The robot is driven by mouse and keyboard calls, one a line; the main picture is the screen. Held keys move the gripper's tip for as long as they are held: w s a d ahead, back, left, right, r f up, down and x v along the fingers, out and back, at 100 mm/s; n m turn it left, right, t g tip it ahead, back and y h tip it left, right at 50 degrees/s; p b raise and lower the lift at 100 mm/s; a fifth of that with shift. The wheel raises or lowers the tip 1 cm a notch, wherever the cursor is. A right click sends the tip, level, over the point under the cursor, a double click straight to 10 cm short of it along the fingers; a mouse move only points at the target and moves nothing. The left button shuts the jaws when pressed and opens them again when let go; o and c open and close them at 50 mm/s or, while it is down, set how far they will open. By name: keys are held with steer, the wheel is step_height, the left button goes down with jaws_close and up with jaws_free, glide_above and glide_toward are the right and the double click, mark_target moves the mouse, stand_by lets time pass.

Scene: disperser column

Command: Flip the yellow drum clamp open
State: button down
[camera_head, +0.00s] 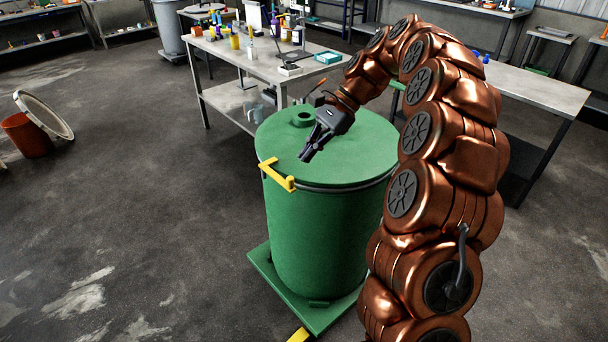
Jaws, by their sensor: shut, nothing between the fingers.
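A green drum (318,240) with a flat green lid (355,150) stands upright on a green wheeled base. The yellow drum clamp (277,175) is at the left front of the drum's rim, a bar with a raised tab at each end. It lies against the rim; I cannot tell how it is latched. My gripper (306,157) is over the lid, to the upper right of the clamp and apart from it. Its dark fingers point down and left, are shut and hold nothing. My copper arm covers the right side of the drum.
A metal table (236,62) with cups, bottles and a stand is behind the drum. Another table (545,92) is at the right behind my arm. An orange bucket (27,136) with a round lid (44,115) leaning on it is at the far left. The floor left of the drum is clear.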

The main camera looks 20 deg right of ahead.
steer(key=w+d+f+m+t, duration=0.1)
steer(key=w+d+f+m, duration=0.1)
steer(key=d, duration=0.4)
steer(key=w+d+f+m, duration=0.3)
steer(key=w+d+m, duration=0.1)
steer(key=d, duration=0.2)
steer(key=shift+d+f+t+y, duration=0.25)
steer(key=shift+f+t+y, duration=0.1)
steer(key=shift+t+y, duration=0.05)
steer(key=shift+w+a+f, duration=0.1)
steer(key=shift+b+x, duration=0.85)
steer(key=shift+x, duration=0.8)
steer(key=shift+w+a+f+p, duration=0.1)
steer(key=shift+a+f+p, duration=0.15)
steer(key=shift+a+f, duration=0.9)
steer(key=shift+w+a+f+p, duration=0.15)
steer(key=shift+a+f+p, duration=0.2)
steer(key=shift+a, duration=1.35)
steer(key=shift+w+a+f+p, duration=0.15)
steer(key=shift+a+f, duration=0.7)
steer(key=shift+a, duration=0.6)
steer(key=shift+s+a+r, duration=0.1)
steer(key=shift+s, duration=0.05)
